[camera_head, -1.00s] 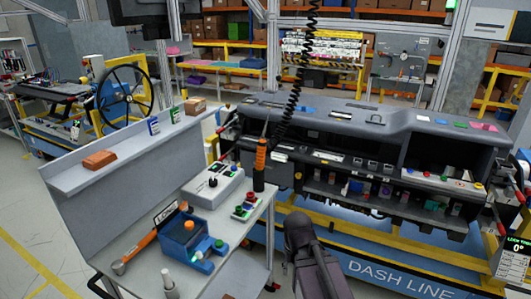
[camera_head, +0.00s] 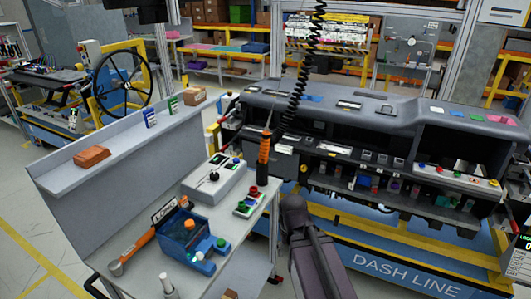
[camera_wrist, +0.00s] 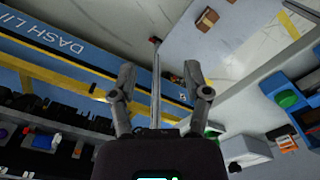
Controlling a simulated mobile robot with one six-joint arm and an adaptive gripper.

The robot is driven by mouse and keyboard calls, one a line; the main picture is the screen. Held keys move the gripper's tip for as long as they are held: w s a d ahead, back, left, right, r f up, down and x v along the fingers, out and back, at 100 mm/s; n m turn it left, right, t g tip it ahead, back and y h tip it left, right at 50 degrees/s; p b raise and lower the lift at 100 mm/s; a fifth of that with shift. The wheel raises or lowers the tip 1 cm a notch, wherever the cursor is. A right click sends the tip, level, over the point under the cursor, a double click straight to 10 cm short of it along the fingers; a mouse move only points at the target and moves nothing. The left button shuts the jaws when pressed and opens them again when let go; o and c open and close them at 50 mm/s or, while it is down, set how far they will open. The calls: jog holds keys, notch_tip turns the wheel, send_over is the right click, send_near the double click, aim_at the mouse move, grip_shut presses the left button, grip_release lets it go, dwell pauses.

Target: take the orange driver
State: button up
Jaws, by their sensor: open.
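The orange driver (camera_head: 264,148) stands upright in the head view, at the right back edge of the grey workbench (camera_head: 235,222). Its lower part is black and a thin shaft points up. A black coiled cable (camera_head: 299,75) hangs just behind it; I cannot tell whether they join. My arm is in front of the bench's right side in the head view, with its fingertips not clear there. In the wrist view my gripper (camera_wrist: 160,75) is open, with nothing between its fingers, above the floor and a bench edge. I cannot make out the driver in the wrist view.
The dashboard module (camera_head: 375,118) stands behind and right. An orange-brown block (camera_head: 92,156) lies on the bench's upper shelf.

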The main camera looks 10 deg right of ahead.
jog(key=o, duration=0.3)
jog(key=shift+w, duration=0.1)
jog(key=w+a+n+t+y+b, duration=0.25)
jog(key=w+a+t+y, duration=0.2)
jog(key=w, duration=0.45)
jog(key=t+b, duration=0.5)
jog(key=t, duration=0.8)
send_near(267, 148)
jog(key=shift+s+d+m, duration=0.25)
jog(key=shift+s+m, duration=0.1)
jog(key=shift+s, duration=0.4)
jog(key=x, duration=0.8)
jog(key=shift+w+a, duration=0.1)
jog(key=shift+w, duration=0.2)
